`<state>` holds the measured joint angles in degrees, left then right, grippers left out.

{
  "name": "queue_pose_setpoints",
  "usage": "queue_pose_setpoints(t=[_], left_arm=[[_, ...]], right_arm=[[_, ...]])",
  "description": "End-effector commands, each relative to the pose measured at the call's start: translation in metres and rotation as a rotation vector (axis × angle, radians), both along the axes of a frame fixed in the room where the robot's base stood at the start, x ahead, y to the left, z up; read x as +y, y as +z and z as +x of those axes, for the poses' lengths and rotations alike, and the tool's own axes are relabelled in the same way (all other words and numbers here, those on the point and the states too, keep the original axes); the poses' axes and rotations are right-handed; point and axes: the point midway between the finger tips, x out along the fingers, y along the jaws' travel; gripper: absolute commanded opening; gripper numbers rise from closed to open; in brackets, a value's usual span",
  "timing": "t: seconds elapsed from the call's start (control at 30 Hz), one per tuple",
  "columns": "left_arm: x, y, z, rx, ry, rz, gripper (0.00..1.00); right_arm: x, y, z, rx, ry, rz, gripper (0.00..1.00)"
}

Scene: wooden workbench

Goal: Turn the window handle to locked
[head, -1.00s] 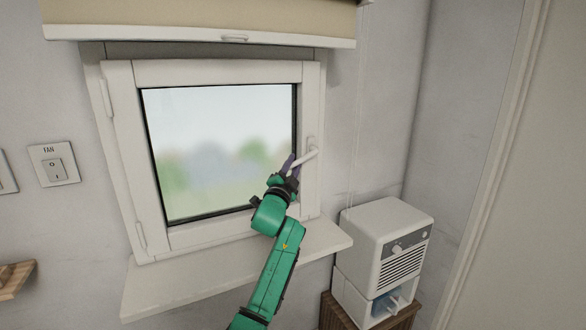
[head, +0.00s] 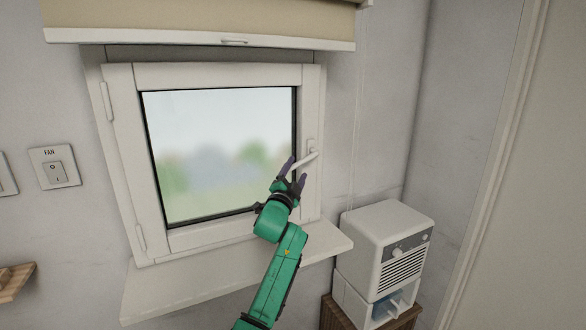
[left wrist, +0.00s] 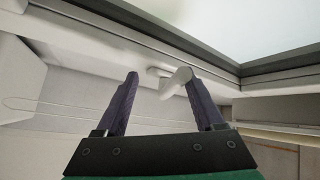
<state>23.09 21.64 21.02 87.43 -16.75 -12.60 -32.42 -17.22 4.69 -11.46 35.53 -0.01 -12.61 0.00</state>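The white window handle (head: 306,159) is on the right side of the window frame. Its lever slants down and to the left from its mount. My left gripper (head: 295,174) is at the lever's lower left end, with its two purple fingers spread apart. In the left wrist view the handle (left wrist: 175,82) shows its rounded end close to the right finger, with a wide gap to the left finger. I cannot tell whether that finger touches it. My left gripper (left wrist: 161,82) holds nothing between its fingers. My right gripper is not in view.
The white window sash (head: 215,73) appears closed, with a sill (head: 165,291) below it. A white appliance (head: 385,240) stands on a wooden cabinet at the lower right. A fan switch (head: 55,168) is on the left wall. A blind (head: 200,20) hangs above.

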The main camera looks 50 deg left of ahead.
Motion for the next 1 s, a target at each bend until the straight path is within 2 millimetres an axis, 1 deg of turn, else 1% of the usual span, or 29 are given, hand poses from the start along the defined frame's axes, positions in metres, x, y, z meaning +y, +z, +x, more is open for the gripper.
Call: queue_pose_setpoints(t=[0.03,0.5,1.0], left_arm=[[0.001,-0.007,0.001,0.012,0.002,-0.011,0.51],[0.001,-0.005,-0.001,0.010,0.003,-0.008,0.51],[-0.019,-0.010,-0.039,0.009,0.003,-0.007,0.51]], right_arm=[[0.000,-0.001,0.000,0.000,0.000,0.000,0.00],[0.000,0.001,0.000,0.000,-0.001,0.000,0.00],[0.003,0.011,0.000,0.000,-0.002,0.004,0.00]])
